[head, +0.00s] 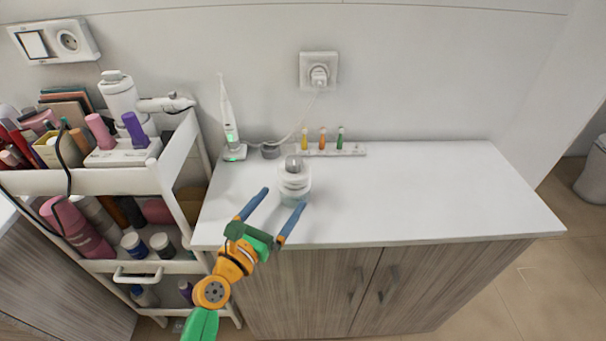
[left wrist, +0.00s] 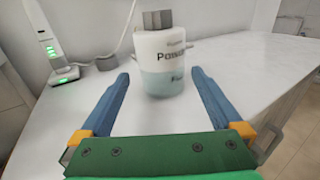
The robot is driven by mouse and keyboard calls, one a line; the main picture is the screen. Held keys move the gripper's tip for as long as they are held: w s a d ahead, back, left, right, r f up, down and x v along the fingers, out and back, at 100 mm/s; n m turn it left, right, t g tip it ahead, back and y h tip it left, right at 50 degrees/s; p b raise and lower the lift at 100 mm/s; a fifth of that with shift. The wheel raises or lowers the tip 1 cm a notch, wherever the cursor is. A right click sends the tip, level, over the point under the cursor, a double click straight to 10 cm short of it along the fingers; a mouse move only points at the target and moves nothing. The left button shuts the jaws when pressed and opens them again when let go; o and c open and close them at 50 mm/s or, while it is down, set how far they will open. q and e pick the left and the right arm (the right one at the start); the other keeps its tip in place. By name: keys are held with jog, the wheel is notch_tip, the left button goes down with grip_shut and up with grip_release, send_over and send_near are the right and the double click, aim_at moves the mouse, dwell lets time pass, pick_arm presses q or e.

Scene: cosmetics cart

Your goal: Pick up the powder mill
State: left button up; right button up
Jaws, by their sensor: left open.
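The powder mill (head: 294,182) is a white jar with a grey knob on top, standing upright on the white counter. It also shows in the left wrist view (left wrist: 160,66), with lettering on its front and a pale green lower part. My left gripper (head: 278,200) is open, its two blue fingers pointing toward the jar. In the left wrist view the fingers lie to the left and right of the jar's near side, and nothing is between them. The jar appears just ahead of the fingertips, not gripped. My right gripper is not in view.
An electric toothbrush (head: 229,120) on its lit base stands left behind the jar, beside a small grey pot (head: 271,151). A white rack (head: 331,150) with colored vials is behind. A loaded cart (head: 85,182) stands left. The counter's right (head: 430,195) is clear.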

aim_at(285, 180)
pick_arm(q)
jog(key=b+x, duration=0.1)
jog(key=x, duration=0.3)
jog(key=shift+w+d+r, duration=0.15)
jog(key=shift+w+d, duration=0.2)
jog(key=shift+w, duration=0.1)
jog(key=shift+s+a, duration=0.1)
jog(key=shift+s, duration=0.05)
jog(key=c, duration=1.4)
notch_tip(285, 180, up, 4)
jog(key=p, duration=0.4)
jog(key=shift+r, duration=0.1)
jog(key=shift+c, duration=0.2)
jog(key=s+r+p, duration=0.8)
jog(key=s+p, duration=0.5)
jog(key=shift+s+r, duration=0.35)
jog(key=shift+s, duration=0.05)
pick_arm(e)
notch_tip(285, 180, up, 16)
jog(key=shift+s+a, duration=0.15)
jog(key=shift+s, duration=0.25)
